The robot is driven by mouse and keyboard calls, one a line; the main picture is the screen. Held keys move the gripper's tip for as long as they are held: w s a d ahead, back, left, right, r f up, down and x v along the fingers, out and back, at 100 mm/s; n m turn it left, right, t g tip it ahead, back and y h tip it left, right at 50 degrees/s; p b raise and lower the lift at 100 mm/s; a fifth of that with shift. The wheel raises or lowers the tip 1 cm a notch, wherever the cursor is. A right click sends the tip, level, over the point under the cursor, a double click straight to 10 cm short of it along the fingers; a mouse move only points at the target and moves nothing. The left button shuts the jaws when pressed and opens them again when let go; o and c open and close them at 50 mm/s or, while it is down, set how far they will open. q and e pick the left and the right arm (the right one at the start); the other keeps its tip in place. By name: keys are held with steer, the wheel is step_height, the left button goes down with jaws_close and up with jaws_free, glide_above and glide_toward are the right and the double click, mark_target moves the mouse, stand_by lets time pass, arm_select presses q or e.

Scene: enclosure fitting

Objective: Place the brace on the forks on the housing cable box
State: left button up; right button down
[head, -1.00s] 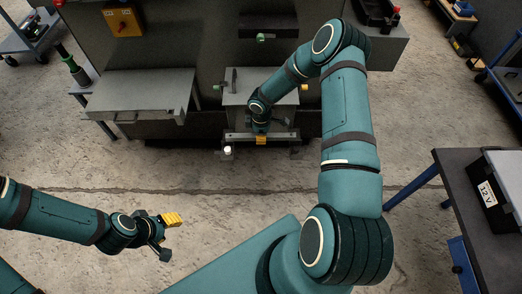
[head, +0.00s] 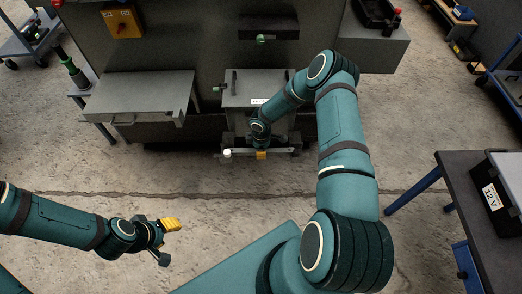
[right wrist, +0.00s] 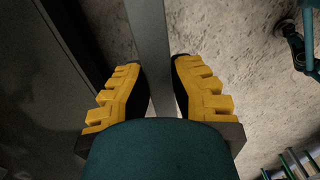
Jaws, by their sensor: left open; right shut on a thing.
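The brace is a long grey bar (head: 282,152), held level across the front of the grey cable box (head: 255,87) in the head view. My right gripper (head: 261,155) is shut on it near its middle. In the right wrist view the brace (right wrist: 150,40) runs between the two yellow-padded fingers of the right gripper (right wrist: 158,75). My right forearm covers part of the box, and I cannot make out the forks clearly. My left gripper (head: 168,241) is open and empty over the floor at lower left.
A grey side table (head: 137,97) stands left of the cable box. A dark bench (head: 470,210) with a 12 V case (head: 497,193) is at right. A small white-topped part (head: 227,153) shows by the brace's left end. The middle floor is clear.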

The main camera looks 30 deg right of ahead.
steer(key=c, duration=1)
jaws_free()
steer(key=shift+f, duration=0.1)
steer(key=shift+r, duration=0.4)
step_height(320, 180, up, 11)
steer(key=p, duration=0.3)
steer(key=s+a+r+m+y, duration=0.1)
steer(key=s+a+m+y, duration=0.2)
steer(key=a, duration=0.6)
steer(key=s+a+r+m+y, duration=0.1)
steer(key=s+a+r+m, duration=0.1)
steer(key=s+a, duration=0.45)
steer(key=s+a+r+m+t, duration=0.1)
steer(key=s+a+r+m, duration=0.1)
steer(key=s+a+m, duration=0.4)
steer(key=shift+s+a+r+m+t, duration=0.3)
steer(key=shift+s+r+m, duration=0.1)
steer(key=shift+s+m, duration=0.75)
steer(key=shift+w, duration=0.1)
